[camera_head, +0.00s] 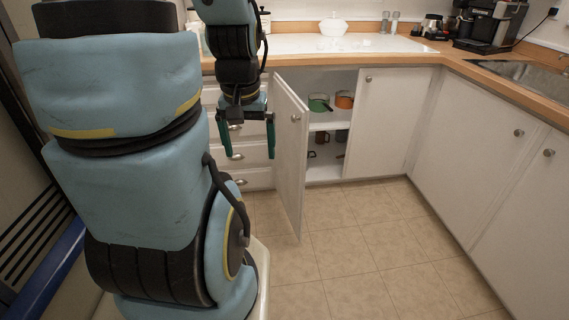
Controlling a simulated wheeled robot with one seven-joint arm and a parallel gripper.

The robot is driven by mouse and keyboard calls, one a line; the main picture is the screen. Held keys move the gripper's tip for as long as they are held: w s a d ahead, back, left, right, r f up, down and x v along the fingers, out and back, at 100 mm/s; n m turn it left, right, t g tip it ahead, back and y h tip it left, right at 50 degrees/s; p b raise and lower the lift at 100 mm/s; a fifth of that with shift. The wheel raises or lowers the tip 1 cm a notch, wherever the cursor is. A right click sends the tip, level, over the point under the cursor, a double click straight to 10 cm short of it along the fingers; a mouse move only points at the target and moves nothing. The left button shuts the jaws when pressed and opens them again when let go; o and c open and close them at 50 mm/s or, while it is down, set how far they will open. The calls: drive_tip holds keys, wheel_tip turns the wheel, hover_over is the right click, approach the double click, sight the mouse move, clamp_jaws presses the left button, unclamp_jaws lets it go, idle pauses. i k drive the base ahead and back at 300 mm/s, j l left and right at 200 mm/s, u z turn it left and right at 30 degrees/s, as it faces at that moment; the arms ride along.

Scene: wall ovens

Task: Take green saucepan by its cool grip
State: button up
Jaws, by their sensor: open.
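The green saucepan (317,102) stands on the upper shelf of an open lower cabinet, at its left side. A dark handle seems to point forward and right from it, but it is too small to see clearly. My gripper (247,150) points down with its fingers apart and nothing between them. It is left of the saucepan, in front of the drawers and on the outer side of the open cabinet door (290,150). The door stands between my gripper and the saucepan in the picture.
An orange pot (344,100) sits right beside the green saucepan. Dark mugs (321,138) stand on the shelf below. The drawers (252,179) are left of the open door. The wooden counter (420,62) runs above. The tiled floor (365,245) in front is clear.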

sight(319, 102)
drive_tip(key=u, duration=0.3)
drive_tip(key=l+u, duration=0.95)
drive_tip(key=k+l+u, duration=0.1)
drive_tip(key=l, duration=0.35)
drive_tip(key=k+l, duration=0.1)
drive_tip(key=l, duration=0.35)
drive_tip(key=l+u, duration=0.15)
drive_tip(key=l, duration=0.3)
drive_tip(key=k+l+u, duration=0.1)
drive_tip(key=l, duration=0.3)
drive_tip(key=k+l+u, duration=0.1)
drive_tip(key=l, duration=0.75)
drive_tip(key=i+l, duration=0.1)
drive_tip(key=l, duration=0.25)
